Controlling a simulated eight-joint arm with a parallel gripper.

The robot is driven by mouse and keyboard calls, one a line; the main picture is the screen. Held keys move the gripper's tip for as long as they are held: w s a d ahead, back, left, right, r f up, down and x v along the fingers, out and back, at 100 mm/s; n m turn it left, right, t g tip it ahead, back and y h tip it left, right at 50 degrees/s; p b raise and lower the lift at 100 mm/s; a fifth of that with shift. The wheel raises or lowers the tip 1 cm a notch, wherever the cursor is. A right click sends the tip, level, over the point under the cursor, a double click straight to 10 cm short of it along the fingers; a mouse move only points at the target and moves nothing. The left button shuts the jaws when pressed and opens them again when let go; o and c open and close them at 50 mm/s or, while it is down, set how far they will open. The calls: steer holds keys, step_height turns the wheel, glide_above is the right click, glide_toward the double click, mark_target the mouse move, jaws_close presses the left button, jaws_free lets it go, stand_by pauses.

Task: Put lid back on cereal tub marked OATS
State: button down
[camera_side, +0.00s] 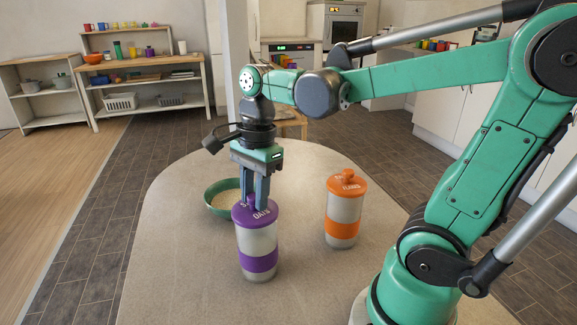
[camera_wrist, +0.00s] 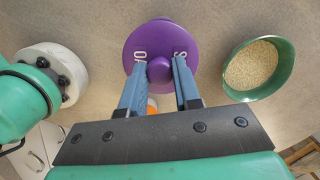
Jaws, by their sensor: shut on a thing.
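The cereal tub (camera_side: 258,245) is clear with a purple band and stands upright on the table. The purple lid marked OATS (camera_side: 265,217) is at the tub's top, over its mouth. I cannot tell whether it is fully seated or a little above the rim. My gripper (camera_side: 254,204) points down and is shut on the lid's knob. In the wrist view, the fingers of my gripper (camera_wrist: 159,76) are either side of the round purple knob, and the lid (camera_wrist: 158,38) hides the tub beneath.
An orange-lidded tub marked FLAKES (camera_side: 343,212) stands to the right on the table (camera_side: 310,285). A green bowl of oats (camera_side: 214,207) is just behind the purple tub at left; it also shows in the wrist view (camera_wrist: 283,80). The table's front is clear.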

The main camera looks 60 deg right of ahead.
steer(key=shift+c, duration=0.3)
jaws_free()
stand_by(0.3)
steer(key=shift+r, duration=3.5)
jaws_close()
